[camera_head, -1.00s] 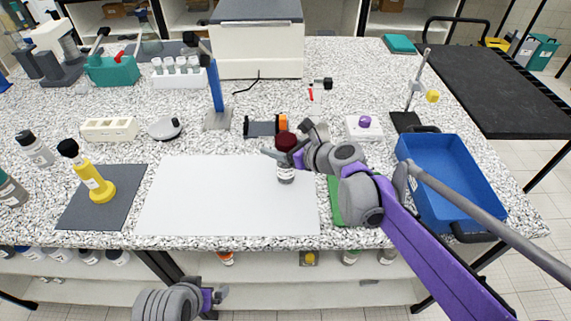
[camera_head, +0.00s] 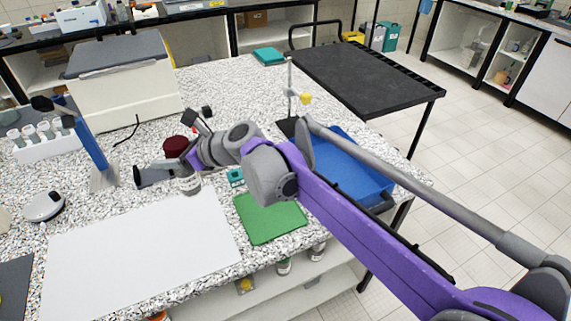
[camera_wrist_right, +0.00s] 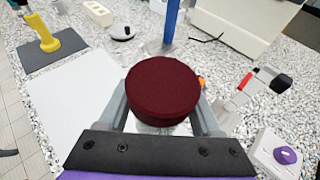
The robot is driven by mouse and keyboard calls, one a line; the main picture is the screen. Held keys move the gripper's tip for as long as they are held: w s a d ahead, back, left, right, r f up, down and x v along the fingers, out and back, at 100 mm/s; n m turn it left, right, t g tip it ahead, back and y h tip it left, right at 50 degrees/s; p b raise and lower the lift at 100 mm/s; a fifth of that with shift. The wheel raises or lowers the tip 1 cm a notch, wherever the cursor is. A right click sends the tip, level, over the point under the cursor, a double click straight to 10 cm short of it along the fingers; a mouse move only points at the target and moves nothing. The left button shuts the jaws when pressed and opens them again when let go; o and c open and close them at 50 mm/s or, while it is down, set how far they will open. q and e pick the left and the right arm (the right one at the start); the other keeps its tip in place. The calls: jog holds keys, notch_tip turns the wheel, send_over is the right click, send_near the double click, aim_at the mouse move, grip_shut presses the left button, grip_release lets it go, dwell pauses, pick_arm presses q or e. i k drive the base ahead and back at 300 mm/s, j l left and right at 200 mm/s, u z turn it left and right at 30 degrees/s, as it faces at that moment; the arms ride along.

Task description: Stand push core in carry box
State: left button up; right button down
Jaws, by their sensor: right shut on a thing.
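The push core, with a dark red round top (camera_head: 176,147) and a pale, labelled lower body (camera_head: 190,185), is upright in my right gripper (camera_head: 168,168). In the right wrist view its red top (camera_wrist_right: 162,90) sits between the two fingers, which are shut on it; the body below is mostly hidden. It is near the far right corner of the white sheet; I cannot tell whether it touches the surface. The blue carry box (camera_head: 345,172) is at the table's right edge, partly covered by my right arm. My left gripper is out of view.
A green mat (camera_head: 268,218) lies between the white sheet (camera_head: 140,250) and the box. A stand with a yellow clamp (camera_head: 305,98) is behind the box. A blue upright post (camera_head: 90,145) stands left of the gripper. A black cart (camera_head: 365,80) is beyond the table's right edge.

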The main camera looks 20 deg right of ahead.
aim_at(337, 174)
jog(key=l+z, duration=0.3)
jog(key=l, duration=0.35)
jog(key=i+l+z, duration=0.25)
jog(key=l, duration=0.4)
jog(key=k+l, duration=0.05)
jog(key=k, duration=0.05)
